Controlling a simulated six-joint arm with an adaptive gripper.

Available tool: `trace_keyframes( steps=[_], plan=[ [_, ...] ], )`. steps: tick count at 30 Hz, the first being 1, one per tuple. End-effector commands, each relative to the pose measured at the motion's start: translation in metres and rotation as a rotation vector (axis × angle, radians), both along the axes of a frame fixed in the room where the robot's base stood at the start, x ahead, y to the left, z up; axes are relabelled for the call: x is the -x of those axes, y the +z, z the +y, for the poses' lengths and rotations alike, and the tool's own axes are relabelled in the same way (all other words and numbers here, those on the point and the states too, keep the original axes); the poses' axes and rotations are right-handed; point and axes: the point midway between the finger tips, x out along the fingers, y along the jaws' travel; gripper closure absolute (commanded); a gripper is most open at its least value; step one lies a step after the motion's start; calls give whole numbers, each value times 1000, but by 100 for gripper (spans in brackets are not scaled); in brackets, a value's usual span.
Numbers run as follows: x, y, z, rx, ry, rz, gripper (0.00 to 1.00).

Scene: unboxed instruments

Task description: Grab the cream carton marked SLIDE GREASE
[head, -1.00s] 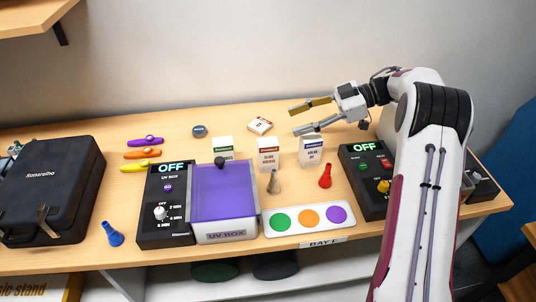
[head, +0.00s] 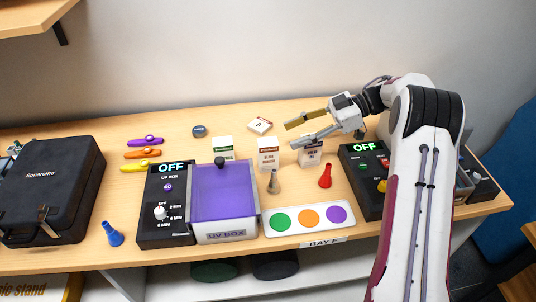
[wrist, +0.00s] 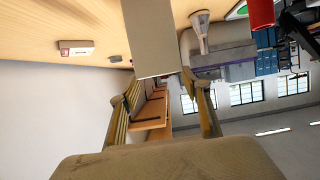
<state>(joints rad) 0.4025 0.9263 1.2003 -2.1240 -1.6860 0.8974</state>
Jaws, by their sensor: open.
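The lettering is too small to read, so I cannot tell which says SLIDE GREASE. My gripper (head: 292,135) is open and empty, pointing left, its lower finger partly covering the dark-marked carton. In the wrist view, a plain carton side (wrist: 154,38) shows ahead between the open fingers (wrist: 164,103); I cannot tell which carton it is.
A grey cone (head: 273,182) and a red cone (head: 325,176) stand in front of the cartons. The UV box (head: 225,237), a tray with coloured discs (head: 268,225) and a black control box (head: 360,185) lie nearer the front. The table behind is mostly clear.

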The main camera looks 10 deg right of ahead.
Motion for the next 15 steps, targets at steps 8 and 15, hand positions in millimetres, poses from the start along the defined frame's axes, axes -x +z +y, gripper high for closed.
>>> trace_keyframes(
  steps=[8,15],
  plan=[
    [0,-1,2,0,0,0,53],
    [2,-2,6,-1,1,3,53]
  ],
)
